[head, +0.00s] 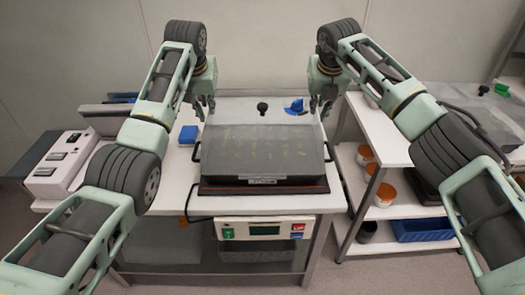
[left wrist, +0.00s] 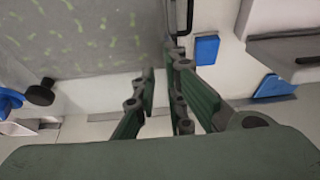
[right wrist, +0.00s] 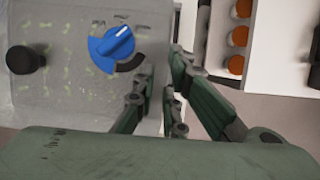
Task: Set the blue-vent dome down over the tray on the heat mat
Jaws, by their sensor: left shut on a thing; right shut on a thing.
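The clear dome (head: 230,112) has a blue vent (head: 296,106) and a black knob (head: 262,107) on top. My left gripper (head: 207,112) is shut on its left side, my right gripper (head: 318,112) on its right side. The dome's top looks level. The dark tray (head: 262,181) with green seedlings lies below, seen through the dome, on the heat mat (head: 225,190) with a red edge. The vent also shows in the right wrist view (right wrist: 112,45). I cannot tell how large the gap is between the dome's lower rim and the tray.
A control box (head: 264,229) with a display sits at the bench front. A blue block (head: 188,134) lies left of the tray. A white device (head: 62,163) stands further left. At right, a shelf unit (head: 400,208) holds orange-and-white jars and a blue bin (head: 420,229).

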